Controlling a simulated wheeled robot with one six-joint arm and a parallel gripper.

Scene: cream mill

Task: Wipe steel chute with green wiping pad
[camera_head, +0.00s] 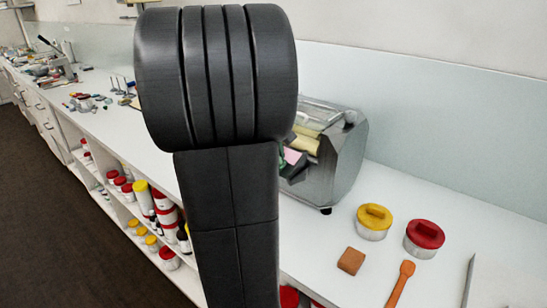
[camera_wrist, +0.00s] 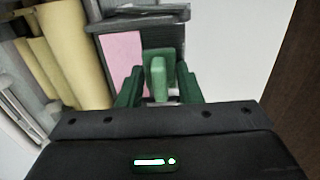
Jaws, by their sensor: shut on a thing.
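The green wiping pad (camera_wrist: 158,66) is upright between the two green fingers of my gripper (camera_wrist: 159,88), which is shut on it. Behind the pad in the wrist view is the dark grey steel chute (camera_wrist: 168,33), with a pink patch (camera_wrist: 123,54) on its left part. The pad overlaps the chute to the right of this patch; I cannot tell whether it touches. In the head view my arm hides most of the gripper and pad. The pink patch (camera_head: 292,156) shows just right of my arm, at the front of the mill.
The grey mill (camera_head: 343,160) with pale yellow rollers (camera_wrist: 67,52) stands on the white counter behind my arm. To its right are a yellow-lidded jar (camera_head: 374,222), a red-lidded jar (camera_head: 424,238), a brown block (camera_head: 351,261) and an orange spatula (camera_head: 402,282). Shelves below hold several jars.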

